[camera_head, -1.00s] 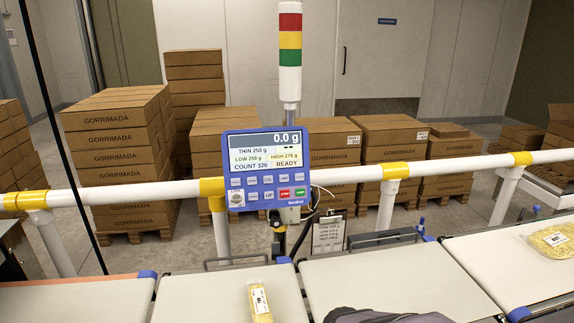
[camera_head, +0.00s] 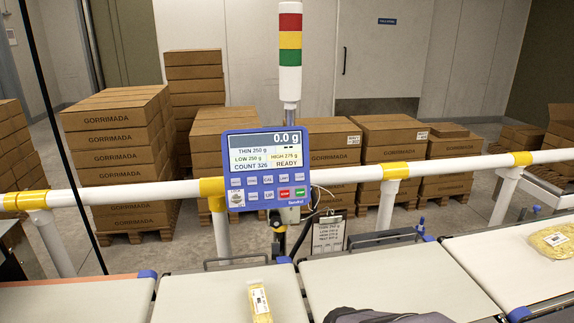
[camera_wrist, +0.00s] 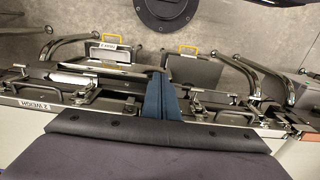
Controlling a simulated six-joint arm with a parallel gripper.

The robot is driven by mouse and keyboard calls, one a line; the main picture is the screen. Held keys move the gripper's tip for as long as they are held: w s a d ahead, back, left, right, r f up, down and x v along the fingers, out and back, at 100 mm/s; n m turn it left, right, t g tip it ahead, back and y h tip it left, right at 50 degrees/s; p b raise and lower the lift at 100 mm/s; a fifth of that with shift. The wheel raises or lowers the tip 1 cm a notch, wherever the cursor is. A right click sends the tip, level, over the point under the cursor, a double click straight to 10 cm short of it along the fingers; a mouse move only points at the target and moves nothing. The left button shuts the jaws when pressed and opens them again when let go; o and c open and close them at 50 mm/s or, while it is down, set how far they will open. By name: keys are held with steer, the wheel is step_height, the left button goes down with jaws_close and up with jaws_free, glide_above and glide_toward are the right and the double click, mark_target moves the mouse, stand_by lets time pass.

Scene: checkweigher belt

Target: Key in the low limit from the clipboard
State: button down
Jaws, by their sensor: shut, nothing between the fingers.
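The blue checkweigher terminal (camera_head: 264,167) stands on a post behind the belts in the head view. Its screen (camera_head: 265,149) shows 0.0 g, THIN 250 g, LOW 250 g, HIGH 275 g, COUNT 326 and READY. Two rows of keys (camera_head: 267,187) lie below the screen, with one red and one green key. The clipboard (camera_head: 328,236) hangs below and right of the terminal; its small print is hard to read. My gripper (camera_wrist: 179,88) shows in the wrist view, its blue fingers shut together and empty, over the belt frame. It is apart from the terminal.
A white rail (camera_head: 124,190) with yellow bands runs behind the belts at the terminal's height. A signal tower (camera_head: 290,55) rises behind the terminal. A yellow packet (camera_head: 260,301) lies on the middle-left belt, another (camera_head: 552,240) at right. Stacked cartons (camera_head: 115,150) stand behind.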

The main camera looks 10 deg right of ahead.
stand_by(0.3)
steer(key=m+t+y+p, duration=0.2)
steer(key=m+t+p, duration=0.4)
steer(key=t, duration=1.7)
glide_toward(284, 178)
steer(key=s+r+b, duration=0.2)
steer(key=s+r, duration=0.2)
steer(key=r, duration=0.1)
steer(key=shift+s+a+r+m+t+p, duration=0.15)
steer(key=shift+r+m+t, duration=0.1)
steer(key=shift+r, duration=0.15)
steer(key=shift+s+a+r+m+t+p, duration=0.15)
steer(key=shift+r+t, duration=0.1)
steer(key=shift+r, duration=0.2)
steer(key=shift+w, duration=0.2)
steer(key=w+f+b, duration=0.2)
steer(key=w+b, duration=0.3)
steer(key=w, duration=0.3)
steer(key=shift+f, duration=0.25)
